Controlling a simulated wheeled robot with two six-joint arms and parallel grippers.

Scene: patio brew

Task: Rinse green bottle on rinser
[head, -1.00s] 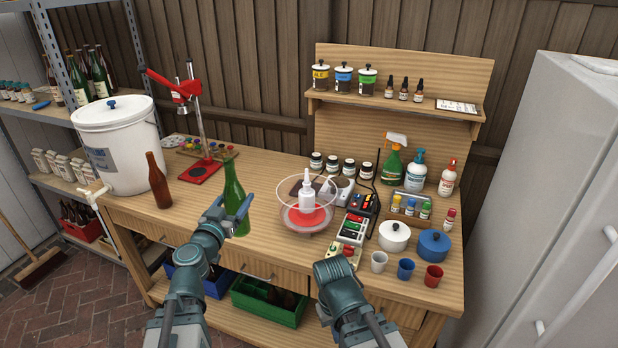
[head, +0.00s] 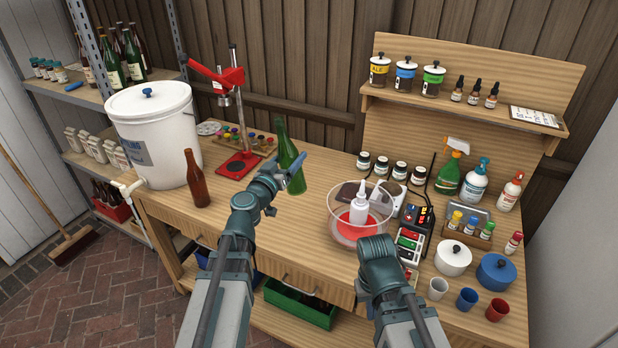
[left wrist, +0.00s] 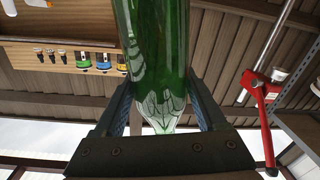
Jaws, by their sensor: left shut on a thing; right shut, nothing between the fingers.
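The green bottle (head: 289,155) is held roughly upright, leaning slightly, over the middle of the workbench. My left gripper (head: 296,180) is shut on it; the left wrist view shows the green glass (left wrist: 158,60) between both fingers. I cannot tell exactly how far its base is from the bench top. The rinser (head: 343,222), a clear round bowl with a red bottom and a white nozzle-topped bottle shape in its middle, stands right of the green bottle, apart from it. My right gripper (head: 376,250) is in front of the rinser, low and empty; its fingertips are hidden.
A brown bottle (head: 196,180) and a red capper (head: 238,162) stand left of the green bottle. A white bucket (head: 155,140) is at far left. Control boxes (head: 408,238), a white pot (head: 453,260) and cups crowd the right.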

